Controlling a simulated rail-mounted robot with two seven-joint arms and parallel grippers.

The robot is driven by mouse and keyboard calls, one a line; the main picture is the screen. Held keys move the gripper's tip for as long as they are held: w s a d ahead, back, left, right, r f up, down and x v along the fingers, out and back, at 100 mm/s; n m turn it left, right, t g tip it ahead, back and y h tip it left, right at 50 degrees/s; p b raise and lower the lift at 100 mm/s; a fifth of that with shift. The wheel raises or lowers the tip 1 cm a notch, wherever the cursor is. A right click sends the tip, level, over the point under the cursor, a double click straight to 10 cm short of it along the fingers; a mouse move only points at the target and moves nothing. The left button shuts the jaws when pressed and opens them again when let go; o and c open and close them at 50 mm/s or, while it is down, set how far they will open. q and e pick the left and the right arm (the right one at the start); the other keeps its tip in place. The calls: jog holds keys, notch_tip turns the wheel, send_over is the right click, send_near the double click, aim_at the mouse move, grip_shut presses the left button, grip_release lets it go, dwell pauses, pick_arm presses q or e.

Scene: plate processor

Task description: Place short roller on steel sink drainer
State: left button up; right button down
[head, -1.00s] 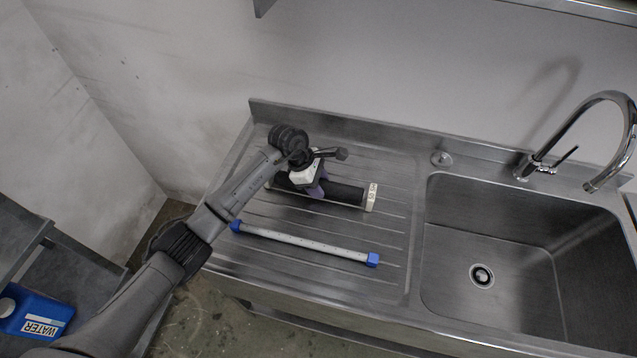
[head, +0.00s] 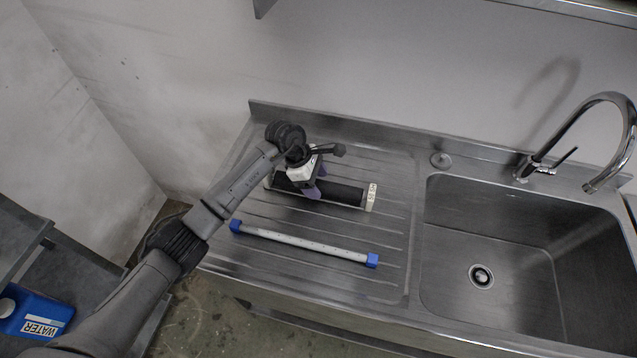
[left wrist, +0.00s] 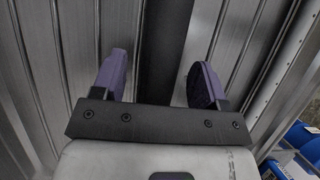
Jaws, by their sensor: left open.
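The short roller (head: 340,193) is black with pale end blocks and lies on the ribbed steel sink drainer (head: 280,262), toward its back. In the left wrist view the black roller (left wrist: 165,45) runs between the fingers. My left gripper (head: 313,190) is at the roller, its purple fingers one on each side of it. In the left wrist view the left gripper (left wrist: 158,80) is open, with gaps between fingers and roller. The middle of the roller is partly hidden by the gripper. My right gripper is not in view.
A long pale bar with blue ends (head: 300,243) lies on the drainer in front of the roller. The sink basin (head: 500,250) and tap (head: 600,100) are to the right. A blue water container (head: 35,312) stands at the lower left.

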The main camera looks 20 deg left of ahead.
pick_arm(q)
jog(key=v, duration=1)
jog(key=shift+a+r, duration=0.2)
jog(key=shift+r, duration=0.15)
